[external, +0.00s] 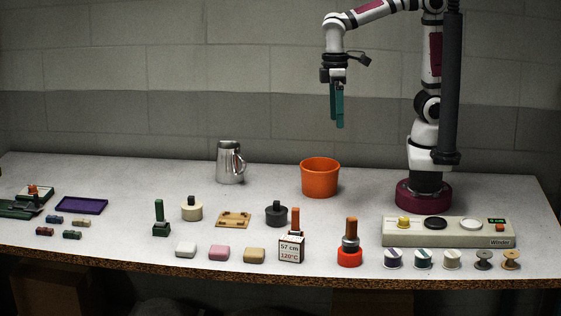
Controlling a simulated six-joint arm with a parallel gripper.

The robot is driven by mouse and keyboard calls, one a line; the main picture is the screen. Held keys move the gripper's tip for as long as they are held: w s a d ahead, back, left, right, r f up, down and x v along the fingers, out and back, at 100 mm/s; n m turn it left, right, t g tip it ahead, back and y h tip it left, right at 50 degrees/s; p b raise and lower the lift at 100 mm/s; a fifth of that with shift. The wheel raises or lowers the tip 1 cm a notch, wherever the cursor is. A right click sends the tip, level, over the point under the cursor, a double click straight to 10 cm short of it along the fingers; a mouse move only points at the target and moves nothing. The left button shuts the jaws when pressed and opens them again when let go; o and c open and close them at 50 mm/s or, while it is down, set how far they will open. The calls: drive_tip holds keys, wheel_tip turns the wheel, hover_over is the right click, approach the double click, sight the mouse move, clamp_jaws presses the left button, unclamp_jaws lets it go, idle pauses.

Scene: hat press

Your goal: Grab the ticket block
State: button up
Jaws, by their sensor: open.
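The ticket block (291,250) is a small white block with a brown edge, printed "57 cm" and "120°C", near the front edge of the table. An orange-brown upright piece stands right behind it; I cannot tell if they touch. My gripper (339,124) has teal fingers pointing down. It is open and empty, high above the table, above the orange bucket, and well apart from the block. The fingers overlap in this view, so the gap between them hardly shows.
The orange bucket (320,178) and a metal jug (230,162) stand at the back. A red-based stamp (349,250) is right of the block, a tan block (254,256) left. A winder (448,232) with spools in front is at the right. A purple tray (81,205) lies left.

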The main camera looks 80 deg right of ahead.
drive_tip(key=w+a+f+n, duration=0.1)
drive_tip(key=w+a+n, duration=0.45)
drive_tip(key=a, duration=0.25)
drive_tip(key=n+h, duration=0.1)
drive_tip(key=n, duration=0.7)
hover_over(292, 238)
wheel_tip(292, 238, down, 7)
drive_tip(key=shift+t, duration=0.3)
wheel_tip(292, 238, down, 16)
drive_tip(key=shift+r, duration=0.1)
drive_tip(key=c, duration=1.4)
